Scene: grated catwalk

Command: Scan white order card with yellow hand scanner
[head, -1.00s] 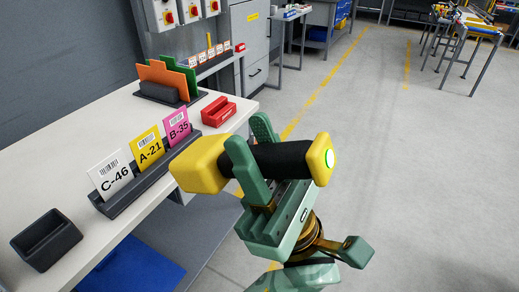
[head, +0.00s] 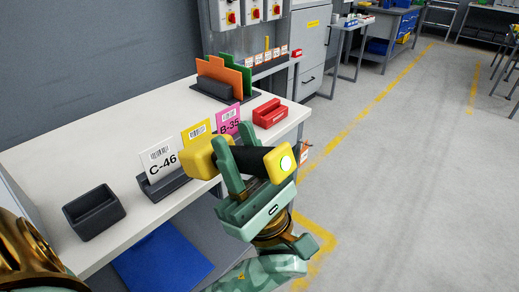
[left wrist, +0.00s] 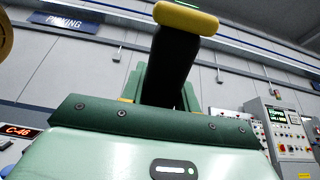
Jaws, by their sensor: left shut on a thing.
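My left gripper (head: 247,170) is shut on the black handle of the yellow hand scanner (head: 203,157). The scanner's yellow head points left toward the cards, and a round green light shows on its other end. The scanner and black handle also show in the left wrist view (left wrist: 172,65). The white order card (head: 158,159), marked C-46 with a barcode, stands upright in a dark rack (head: 165,188), just left of the scanner head. A yellow card (head: 196,131) is partly hidden behind the scanner head. A pink card B-35 (head: 228,117) stands behind. My right gripper is out of view.
The white bench (head: 95,160) also bears an empty dark holder (head: 95,212), a red holder (head: 270,113) and orange and green panels (head: 224,74). A red C-46 display (left wrist: 20,131) shows in the wrist view. Floor at right is clear.

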